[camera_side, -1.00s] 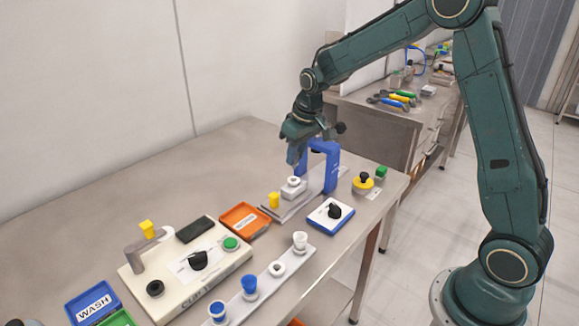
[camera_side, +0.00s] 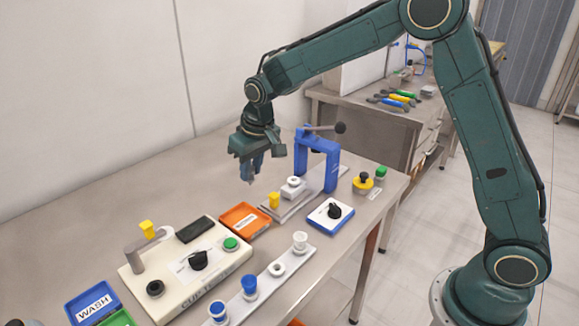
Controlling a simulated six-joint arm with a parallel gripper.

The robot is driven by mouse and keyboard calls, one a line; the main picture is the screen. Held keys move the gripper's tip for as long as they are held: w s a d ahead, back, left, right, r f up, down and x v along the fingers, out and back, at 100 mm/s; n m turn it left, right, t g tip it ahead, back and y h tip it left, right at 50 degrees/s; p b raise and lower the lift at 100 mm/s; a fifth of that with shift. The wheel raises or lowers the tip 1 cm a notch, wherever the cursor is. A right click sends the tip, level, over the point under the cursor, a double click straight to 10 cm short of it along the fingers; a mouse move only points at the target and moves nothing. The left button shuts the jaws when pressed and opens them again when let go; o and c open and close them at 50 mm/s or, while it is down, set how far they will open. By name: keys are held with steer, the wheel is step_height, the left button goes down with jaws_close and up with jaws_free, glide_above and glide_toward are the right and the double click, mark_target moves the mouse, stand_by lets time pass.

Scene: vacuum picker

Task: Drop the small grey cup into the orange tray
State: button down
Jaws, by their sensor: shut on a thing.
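My gripper (camera_side: 250,177) is in the air, pointing down, behind and above the orange tray. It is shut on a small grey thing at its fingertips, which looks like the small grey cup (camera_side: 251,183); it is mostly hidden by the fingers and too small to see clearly. The orange tray (camera_side: 231,210) lies flat on the metal table, with a white label inside. It is apart from my gripper, between the cream machine and the blue-framed press.
The blue press (camera_side: 331,172) with its lever stands right of my gripper, with a white piece (camera_side: 292,187) on its base. The cream machine (camera_side: 176,292) is left of the tray. A rack (camera_side: 263,288) of cups runs along the front. The table behind the tray is clear.

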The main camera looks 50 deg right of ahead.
steer(key=shift+a, duration=0.5)
steer(key=shift+f, duration=0.15)
steer(key=shift+s+x, duration=0.2)
steer(key=shift+x, duration=0.7)
steer(key=shift+s+x, duration=0.25)
steer(key=shift+x, duration=0.7)
steer(key=shift+s+x, duration=0.2)
steer(key=shift+x, duration=0.7)
steer(key=shift+f, duration=0.2)
steer(key=c, duration=1.1)
jaws_free()
steer(key=shift+c, duration=0.2)
steer(key=v, duration=1.4)
